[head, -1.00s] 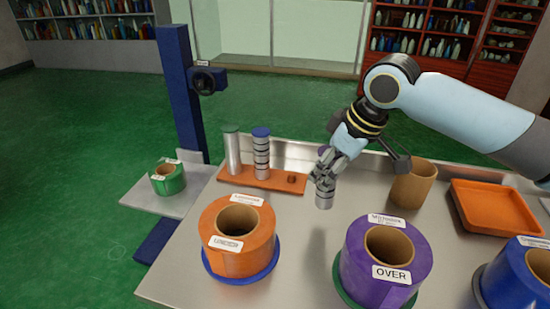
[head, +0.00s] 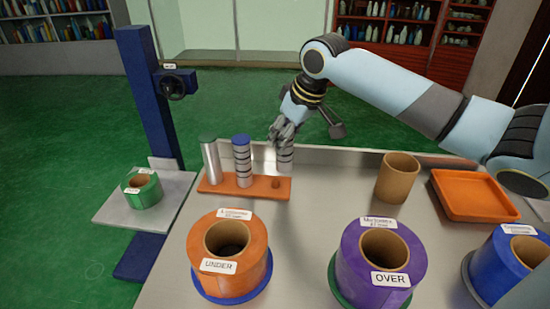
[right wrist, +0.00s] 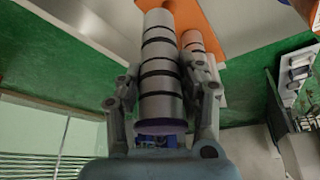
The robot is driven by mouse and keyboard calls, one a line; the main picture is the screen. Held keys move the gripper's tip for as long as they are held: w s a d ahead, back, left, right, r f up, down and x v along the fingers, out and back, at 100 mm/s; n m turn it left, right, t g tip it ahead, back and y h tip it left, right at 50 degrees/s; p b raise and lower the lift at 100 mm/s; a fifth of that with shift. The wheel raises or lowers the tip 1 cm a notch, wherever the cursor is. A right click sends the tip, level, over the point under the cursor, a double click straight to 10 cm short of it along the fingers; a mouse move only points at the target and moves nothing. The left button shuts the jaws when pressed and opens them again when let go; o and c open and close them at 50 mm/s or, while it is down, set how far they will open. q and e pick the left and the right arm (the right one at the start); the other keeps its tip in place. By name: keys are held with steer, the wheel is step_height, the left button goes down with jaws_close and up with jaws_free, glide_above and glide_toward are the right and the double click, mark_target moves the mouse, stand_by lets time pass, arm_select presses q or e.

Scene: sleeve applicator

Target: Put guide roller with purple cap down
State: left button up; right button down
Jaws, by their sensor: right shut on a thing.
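My right gripper (head: 282,138) is shut on the guide roller with purple cap (head: 285,158), a silver cylinder with dark rings. In the right wrist view, the fingers (right wrist: 163,88) close on both sides of the roller (right wrist: 160,65), and its purple cap (right wrist: 160,127) faces the palm. In the head view the roller is upright over the right end of the orange rack (head: 250,191), close to a small brown peg (head: 276,183). I cannot tell if its lower end touches the rack. My left gripper is not in view.
A green-capped roller (head: 209,160) and a blue-capped roller (head: 242,165) stand in the rack. In front are orange (head: 255,270) and purple (head: 350,270) rolls. A cardboard tube (head: 397,180) and an orange tray (head: 440,190) are to the right.

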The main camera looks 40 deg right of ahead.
steer(key=shift+w+a+f, duration=0.25)
steer(key=shift+a+f, duration=0.05)
steer(key=shift+f, duration=0.6)
steer(key=shift+w+a+f, duration=0.25)
steer(key=shift+a+f, duration=0.05)
steer(key=shift+f, duration=0.6)
steer(key=shift+w+a+f, duration=0.25)
steer(key=shift+a+f, duration=0.05)
steer(key=shift+f, duration=0.6)
steer(key=c, duration=0.8)
jaws_free()
steer(key=shift+f, duration=0.1)
steer(key=shift+c, duration=0.2)
steer(key=p+v, duration=0.1)
steer(key=v, duration=1.1)
